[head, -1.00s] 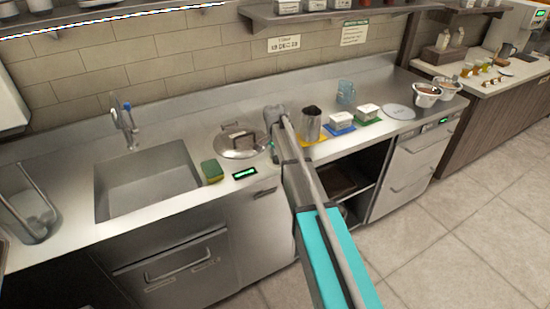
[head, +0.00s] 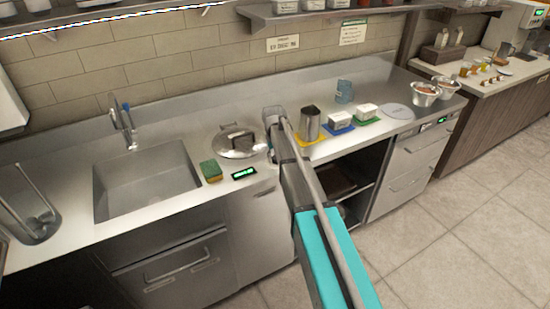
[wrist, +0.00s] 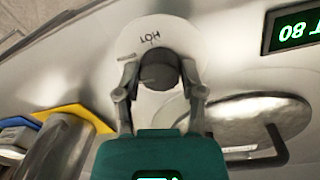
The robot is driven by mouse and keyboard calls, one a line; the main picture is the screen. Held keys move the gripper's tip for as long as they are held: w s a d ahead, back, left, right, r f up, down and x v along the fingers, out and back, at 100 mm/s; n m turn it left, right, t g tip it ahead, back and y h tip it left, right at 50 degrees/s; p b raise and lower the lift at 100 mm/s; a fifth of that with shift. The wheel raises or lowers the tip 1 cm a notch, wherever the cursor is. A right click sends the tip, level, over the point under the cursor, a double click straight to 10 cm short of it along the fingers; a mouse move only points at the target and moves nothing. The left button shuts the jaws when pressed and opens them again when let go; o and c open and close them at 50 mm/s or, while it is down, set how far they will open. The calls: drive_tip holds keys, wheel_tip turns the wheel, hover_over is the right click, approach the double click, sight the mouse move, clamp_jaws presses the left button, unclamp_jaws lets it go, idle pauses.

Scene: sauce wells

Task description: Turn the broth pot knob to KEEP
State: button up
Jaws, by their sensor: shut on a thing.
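The dark round knob (wrist: 158,72) sits on a white dial plate (wrist: 128,38) in the wrist view. The plate reads HOT, upside down in this picture; no KEEP mark can be made out. My gripper (wrist: 161,84) has one finger on each side of the knob and is shut on it. The steel pot with its lid and handle (wrist: 240,122) lies right of the gripper; it also shows in the head view (head: 228,149). In the head view my arm hides the knob and fingertips. A green-lit display (wrist: 294,30) shows upside down, reading about T 80.
A sponge (head: 211,171) and a sink (head: 150,180) lie left of the pot. A steel canister (head: 310,123) on a yellow mat stands just right of my arm, with white tubs (head: 340,119) on coloured mats beyond. The counter's front edge is close by.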

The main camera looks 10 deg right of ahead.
drive_tip(key=n, duration=0.3)
drive_tip(key=shift+w+d+n, duration=0.1)
drive_tip(key=shift+w+n, duration=0.1)
drive_tip(key=shift+n, duration=1.8)
drive_tip(key=o, duration=1.1)
drive_tip(key=shift+o, duration=0.3)
drive_tip(key=shift+s, duration=0.1)
